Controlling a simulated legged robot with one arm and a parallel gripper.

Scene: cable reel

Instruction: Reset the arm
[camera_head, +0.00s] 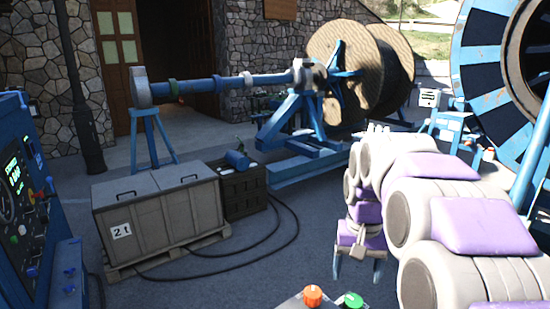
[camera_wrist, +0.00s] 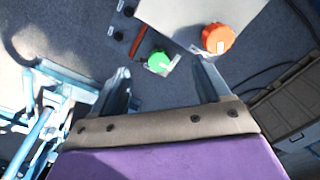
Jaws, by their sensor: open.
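My gripper (camera_head: 357,272) hangs fingers-down at the end of my grey and purple arm, right of centre in the head view. Its two fingers are apart with nothing between them. In the wrist view the gripper (camera_wrist: 164,82) shows its fingers spread on either side. A green knob (camera_wrist: 159,62) appears between them in that picture, and an orange knob (camera_wrist: 217,38) lies to the upper right. The orange knob (camera_head: 313,295) and green knob (camera_head: 352,300) also show at the bottom of the head view. I cannot tell how far below the fingers they are.
A blue control panel (camera_head: 22,190) stands at the left. A grey crate (camera_head: 160,212) sits on a pallet beside a dark crate (camera_head: 243,190), with cables on the ground. A wooden cable reel (camera_head: 345,60) and blue stand (camera_head: 290,125) are behind. A large blue reel (camera_head: 480,80) is right.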

